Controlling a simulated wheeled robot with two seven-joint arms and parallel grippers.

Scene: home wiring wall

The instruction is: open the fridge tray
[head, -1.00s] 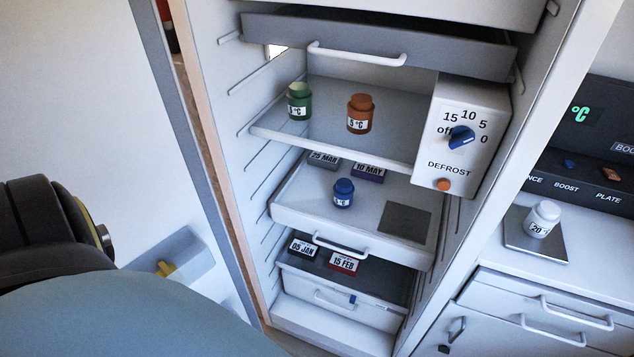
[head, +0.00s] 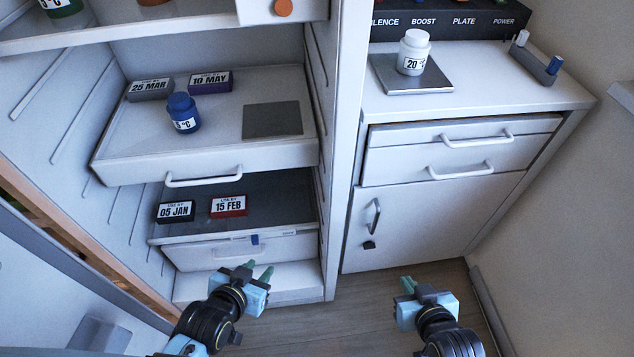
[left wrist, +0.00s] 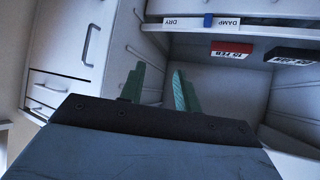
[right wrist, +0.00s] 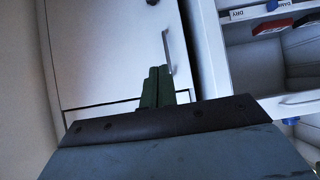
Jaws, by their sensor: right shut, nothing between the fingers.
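The fridge's middle tray (head: 215,148) is white, with a white front handle (head: 204,178). It carries a blue 5 °C jar (head: 183,113), a grey 25 MAR block (head: 150,89), a purple 10 MAY block (head: 210,81) and a dark square pad (head: 272,120). Below it is a white drawer (head: 200,253) with a blue slider (head: 255,239); the slider also shows in the left wrist view (left wrist: 208,20), between DRY and DAMP labels. My left gripper (head: 259,269) is open and empty, low before this drawer. My right gripper (head: 408,286) is shut and empty, before the white cabinet.
Black 05 JAN (head: 175,211) and red 15 FEB (head: 228,206) blocks sit above the lower drawer. The white cabinet (head: 430,215) right of the fridge has two drawers and a door. A white 20° jar (head: 413,53) stands on its top plate. The floor (head: 365,305) between my grippers is clear.

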